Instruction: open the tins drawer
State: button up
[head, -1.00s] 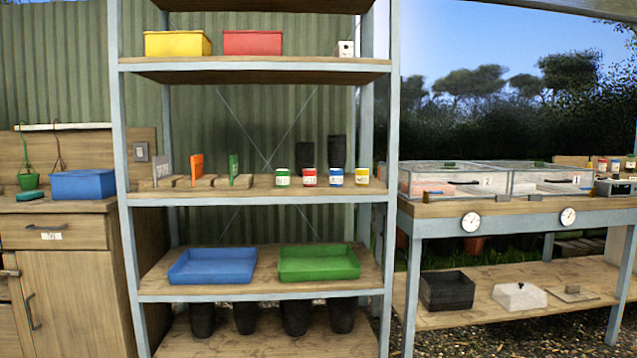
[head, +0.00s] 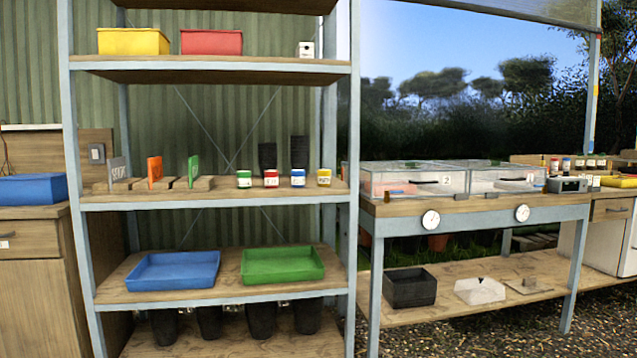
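A wooden cabinet at the left edge has a drawer (head: 8,245) with a small white label, cut off by the frame; I cannot read the label. Another wooden cabinet at the right edge has a drawer (head: 611,209) near its top, also partly cut off. Both drawers look shut. I cannot tell which of them, if either, is the tins drawer. Several small lidded tins, among them a green one (head: 244,179) and a red one (head: 271,178), stand in a row on the shelf. My gripper is not in view.
A metal-framed shelf unit (head: 210,204) stands in front, holding a blue tray (head: 172,271) and a green tray (head: 283,265). To its right is a bench (head: 480,212) with clear propagator boxes (head: 414,180) and two dials. Gravel (head: 535,335) lies around the bench.

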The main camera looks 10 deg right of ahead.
aim_at(19, 238)
jog(key=l, duration=0.7)
jog(key=u, duration=1.55)
jog(key=i, duration=0.35)
